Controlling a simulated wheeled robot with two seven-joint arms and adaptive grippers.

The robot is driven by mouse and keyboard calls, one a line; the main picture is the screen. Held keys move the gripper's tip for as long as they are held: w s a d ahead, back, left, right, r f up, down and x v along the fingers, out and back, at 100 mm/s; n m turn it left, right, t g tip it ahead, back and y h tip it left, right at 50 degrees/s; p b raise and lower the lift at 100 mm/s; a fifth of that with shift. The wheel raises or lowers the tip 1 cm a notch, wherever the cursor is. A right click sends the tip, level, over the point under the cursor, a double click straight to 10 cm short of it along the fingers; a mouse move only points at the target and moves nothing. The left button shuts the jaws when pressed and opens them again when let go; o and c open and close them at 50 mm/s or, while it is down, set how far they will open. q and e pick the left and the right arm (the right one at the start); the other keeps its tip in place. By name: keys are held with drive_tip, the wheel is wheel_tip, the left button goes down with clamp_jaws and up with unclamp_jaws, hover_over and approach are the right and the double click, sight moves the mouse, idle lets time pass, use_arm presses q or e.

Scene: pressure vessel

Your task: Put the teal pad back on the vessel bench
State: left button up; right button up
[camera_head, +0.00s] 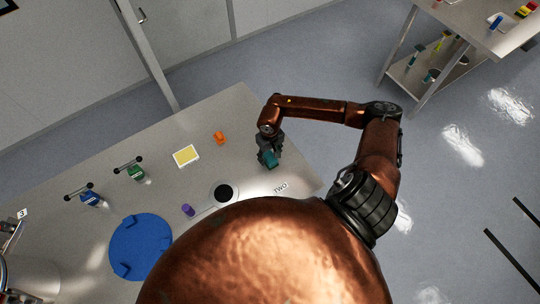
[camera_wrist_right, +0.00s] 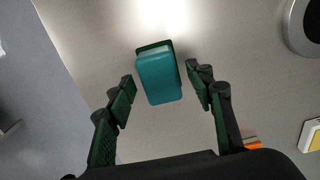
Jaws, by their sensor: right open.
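The teal pad (camera_head: 270,159) is a small rounded block at the right part of the grey vessel bench (camera_head: 245,105). In the right wrist view the teal pad (camera_wrist_right: 160,78) shows between the two fingertips, with a gap on each side. A dark green edge shows behind its top. My right gripper (camera_head: 267,152) is open around the pad, from above. I cannot tell whether the pad's underside touches the bench. My left gripper is not in view.
An orange object (camera_head: 220,137), a yellow-and-white pad (camera_head: 186,156), a black disc (camera_head: 223,193), a purple piece (camera_head: 188,210) and a blue round tray (camera_head: 141,270) are on the bench. Green and blue bottles stand at left. A second table (camera_head: 470,45) is far right.

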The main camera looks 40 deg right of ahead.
sight(270, 156)
drive_tip(key=shift+r, duration=0.25)
wheel_tip(270, 156, up, 12)
drive_tip(key=b, duration=0.1)
